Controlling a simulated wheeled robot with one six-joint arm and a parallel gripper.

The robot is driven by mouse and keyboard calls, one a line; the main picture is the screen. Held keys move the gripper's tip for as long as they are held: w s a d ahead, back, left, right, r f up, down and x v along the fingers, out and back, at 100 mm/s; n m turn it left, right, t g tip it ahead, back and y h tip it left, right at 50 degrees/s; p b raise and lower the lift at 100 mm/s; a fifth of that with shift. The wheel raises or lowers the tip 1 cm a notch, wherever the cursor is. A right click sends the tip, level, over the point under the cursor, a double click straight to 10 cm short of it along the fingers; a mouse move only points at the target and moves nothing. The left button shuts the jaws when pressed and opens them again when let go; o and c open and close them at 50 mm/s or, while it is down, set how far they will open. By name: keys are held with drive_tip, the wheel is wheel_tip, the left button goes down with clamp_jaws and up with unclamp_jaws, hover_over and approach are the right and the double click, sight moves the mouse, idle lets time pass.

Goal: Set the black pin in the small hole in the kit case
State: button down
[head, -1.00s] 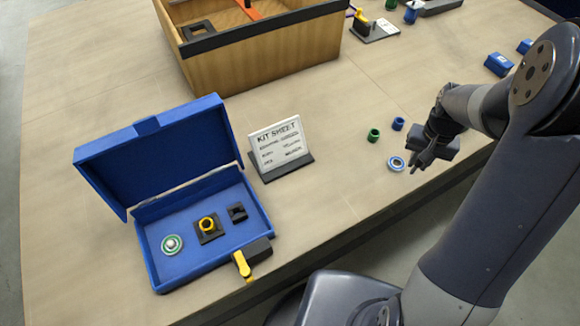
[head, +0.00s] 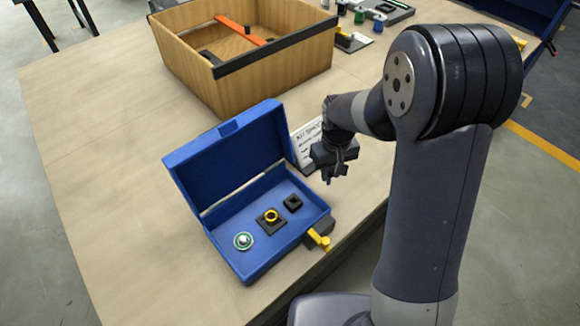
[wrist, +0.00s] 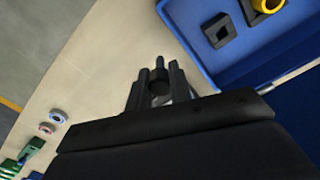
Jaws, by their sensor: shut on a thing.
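The blue kit case (head: 262,262) stands open on the table, its lid raised at the back left. I cannot make out the small hole. My gripper (head: 334,174) is above the table just right of the case, in front of the kit sheet. In the wrist view my gripper (wrist: 158,80) is shut on a dark upright pin (wrist: 159,74), clear of the case (wrist: 182,32).
The kit sheet (head: 305,143) stands behind my gripper, partly hidden. A wooden bin (head: 265,85) stands behind. Small rings (wrist: 57,117) lie on the table in the wrist view.

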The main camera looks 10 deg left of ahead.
drive_tip(key=s+a+r+n+p, duration=0.25)
drive_tip(key=s+a+n, duration=0.2)
drive_tip(key=a, duration=0.45)
drive_tip(key=shift+w+a+f+b, duration=0.1)
drive_tip(key=shift+w+f+b, duration=0.05)
drive_tip(key=shift+f+b, duration=1.1)
drive_tip(key=shift+w+a+f+b, duration=0.15)
drive_tip(key=shift+f+b, duration=0.8)
drive_tip(key=shift+f, duration=0.55)
drive_tip(key=shift+d+f+b, duration=0.1)
drive_tip(key=shift+f+b, duration=0.1)
drive_tip(key=shift+b, duration=0.1)
drive_tip(key=shift+f+b, duration=1.3)
drive_tip(key=shift+f, duration=0.35)
drive_tip(key=c, duration=1.2)
unclamp_jaws()
wheel_tip(320, 180, up, 11)
drive_tip(key=shift+f, duration=0.1)
